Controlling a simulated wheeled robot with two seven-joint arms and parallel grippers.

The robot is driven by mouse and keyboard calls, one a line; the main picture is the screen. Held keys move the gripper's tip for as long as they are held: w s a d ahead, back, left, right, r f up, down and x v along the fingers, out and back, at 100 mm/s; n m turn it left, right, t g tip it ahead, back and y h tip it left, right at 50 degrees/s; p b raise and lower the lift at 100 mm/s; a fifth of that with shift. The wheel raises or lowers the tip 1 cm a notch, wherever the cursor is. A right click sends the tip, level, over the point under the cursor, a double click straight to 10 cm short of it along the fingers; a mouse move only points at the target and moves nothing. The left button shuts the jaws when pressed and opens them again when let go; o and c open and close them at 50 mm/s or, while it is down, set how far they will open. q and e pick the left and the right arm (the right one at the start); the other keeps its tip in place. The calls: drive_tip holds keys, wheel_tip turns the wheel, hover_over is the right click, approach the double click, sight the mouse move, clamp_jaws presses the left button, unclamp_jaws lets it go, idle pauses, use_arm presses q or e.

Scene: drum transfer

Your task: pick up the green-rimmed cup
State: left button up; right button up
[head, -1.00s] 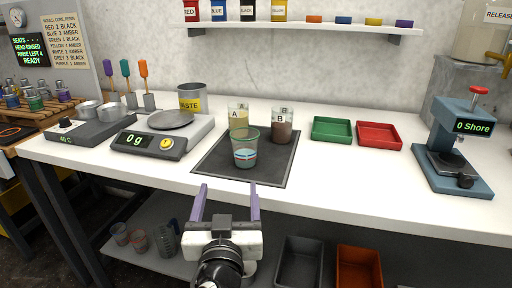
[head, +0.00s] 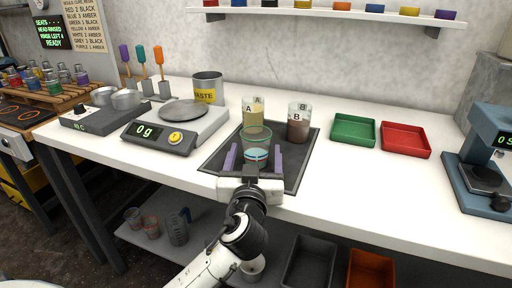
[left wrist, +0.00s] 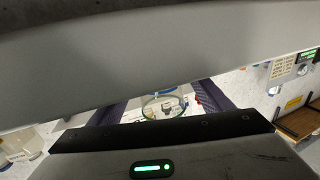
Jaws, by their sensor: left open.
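The green-rimmed cup (head: 256,147) is clear, with a blue and red band low on its side, and stands upright on the dark mat (head: 298,176). My left gripper (head: 254,158) is open, with its two purple fingers on either side of the cup's lower part. In the left wrist view the cup's green rim (left wrist: 164,105) shows between the purple fingers. I cannot tell whether the fingers touch it. My right gripper is not in view.
Beakers A (head: 253,111) and B (head: 298,124) stand close behind the cup. A scale (head: 163,136) reading 0 g is left of the mat. Green (head: 353,130) and red (head: 405,140) trays lie to the right. The counter front right of the mat is clear.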

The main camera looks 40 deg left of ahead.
use_arm(q)
drive_tip(key=shift+x, duration=0.95)
drive_tip(key=shift+f, duration=0.1)
drive_tip(key=c, duration=1.1)
